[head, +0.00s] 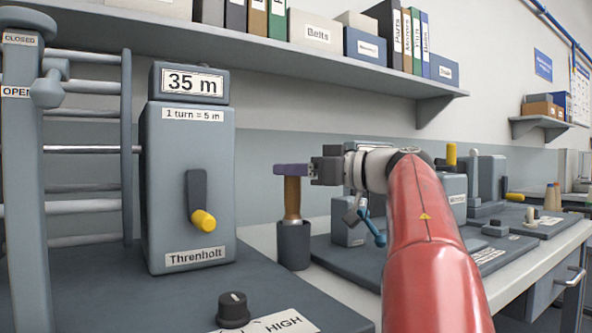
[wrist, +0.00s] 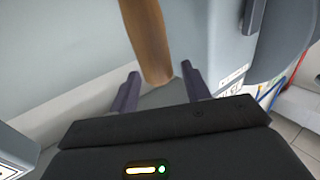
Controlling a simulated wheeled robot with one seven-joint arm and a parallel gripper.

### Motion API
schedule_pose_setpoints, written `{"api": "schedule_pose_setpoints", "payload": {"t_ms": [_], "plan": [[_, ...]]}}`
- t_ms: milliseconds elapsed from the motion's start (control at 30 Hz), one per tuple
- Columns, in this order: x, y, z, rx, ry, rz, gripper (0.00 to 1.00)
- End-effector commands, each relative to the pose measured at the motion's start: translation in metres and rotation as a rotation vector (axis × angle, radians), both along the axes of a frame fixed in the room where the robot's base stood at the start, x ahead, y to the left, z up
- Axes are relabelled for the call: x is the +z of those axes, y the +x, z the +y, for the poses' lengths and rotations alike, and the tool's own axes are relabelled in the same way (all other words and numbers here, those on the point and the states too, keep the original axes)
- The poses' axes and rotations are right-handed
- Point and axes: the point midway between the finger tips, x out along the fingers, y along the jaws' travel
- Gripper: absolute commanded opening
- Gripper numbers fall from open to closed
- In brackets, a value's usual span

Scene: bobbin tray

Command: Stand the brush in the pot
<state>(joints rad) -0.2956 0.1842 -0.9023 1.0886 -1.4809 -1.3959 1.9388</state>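The brush (head: 292,197) has a brown wooden handle and stands about upright, with a pale band at the mouth of the dark grey pot (head: 293,247). Its lower end is hidden inside the pot. My gripper (head: 280,170) is at the top of the handle, its purple fingers level in the head view. In the wrist view the brush handle (wrist: 147,42) reaches down between the two fingers of my gripper (wrist: 160,70). The fingers are spread, with a clear gap on each side of the handle. The pot cannot be made out in the wrist view.
A grey machine box (head: 190,185) with a yellow-knobbed crank stands left of the pot. A rack with bars (head: 85,150) is further left. A grey fixture (head: 348,228) stands on a dark plate right of the pot. A loaded shelf (head: 250,52) hangs above.

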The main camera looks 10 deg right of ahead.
Motion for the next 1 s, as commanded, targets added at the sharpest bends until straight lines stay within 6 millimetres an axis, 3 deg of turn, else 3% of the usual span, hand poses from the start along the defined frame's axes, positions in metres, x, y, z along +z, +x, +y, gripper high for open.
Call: {"api": "schedule_pose_setpoints", "payload": {"t_ms": [367, 800, 1000], "plan": [[0.0, -0.003, -0.004, -0.001, 0.001, -0.001, 0.53], [0.001, -0.046, -0.053, -0.003, 0.001, -0.001, 0.53], [-0.001, -0.052, -0.058, 0.0, 0.001, 0.001, 0.53]]}}
